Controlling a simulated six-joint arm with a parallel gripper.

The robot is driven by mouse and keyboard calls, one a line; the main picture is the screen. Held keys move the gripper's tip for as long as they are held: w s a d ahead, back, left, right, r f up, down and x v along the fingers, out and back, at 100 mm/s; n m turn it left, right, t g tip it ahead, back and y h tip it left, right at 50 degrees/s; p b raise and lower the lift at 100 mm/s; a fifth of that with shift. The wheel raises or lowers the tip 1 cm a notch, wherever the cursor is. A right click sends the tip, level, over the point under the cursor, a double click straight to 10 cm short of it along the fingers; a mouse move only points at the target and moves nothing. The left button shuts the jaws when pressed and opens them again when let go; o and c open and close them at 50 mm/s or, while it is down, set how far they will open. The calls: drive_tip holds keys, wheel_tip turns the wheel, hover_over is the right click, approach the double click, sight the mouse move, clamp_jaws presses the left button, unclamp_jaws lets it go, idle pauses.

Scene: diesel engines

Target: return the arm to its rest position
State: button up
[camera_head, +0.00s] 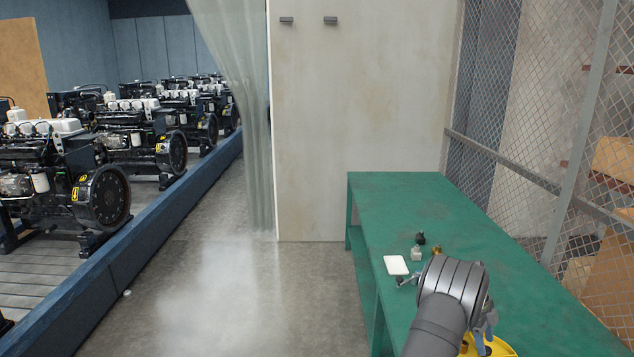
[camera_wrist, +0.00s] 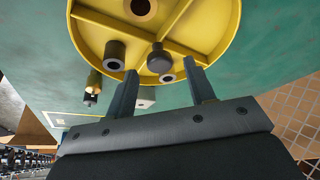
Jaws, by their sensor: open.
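My gripper (camera_wrist: 160,84) is open in the wrist view, its two dark fingers apart and pointing at a yellow round tray (camera_wrist: 214,22). Nothing shows clasped between the fingers. In the head view my arm reaches over the green table (camera_head: 400,196), and my gripper (camera_head: 484,332) is partly hidden at the tray (camera_head: 505,349). I cannot tell whether the fingers touch the tray or its parts.
A white plate (camera_head: 396,265), a pale block (camera_head: 416,254), a black part (camera_head: 420,239) and a brass part (camera_head: 437,251) stand near my arm. A mesh fence (camera_head: 510,130) runs along the table's right. The table's far end is clear. Engines (camera_head: 104,198) stand left.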

drive_tip(key=shift+x, duration=0.9)
drive_tip(key=shift+r, duration=0.1)
drive_tip(key=v, duration=1.7)
drive_tip(key=x, duration=1.6)
drive_tip(key=shift+s+f, duration=0.15)
drive_tip(key=shift+f, duration=0.15)
drive_tip(key=shift+d+f+n, duration=0.15)
drive_tip(key=shift+f+n, duration=0.1)
drive_tip(key=shift+n, duration=0.05)
drive_tip(key=n, duration=0.2)
drive_tip(key=n+t, duration=0.1)
drive_tip(key=n, duration=0.1)
drive_tip(key=shift+s+t+h, duration=0.15)
drive_tip(key=shift+t+h, duration=0.15)
drive_tip(key=shift+h, duration=0.1)
drive_tip(key=n+t, duration=0.1)
drive_tip(key=n, duration=0.3)
drive_tip(key=shift+s+n+t, duration=0.15)
drive_tip(key=shift+n+t, duration=0.25)
drive_tip(key=shift+h, duration=0.3)
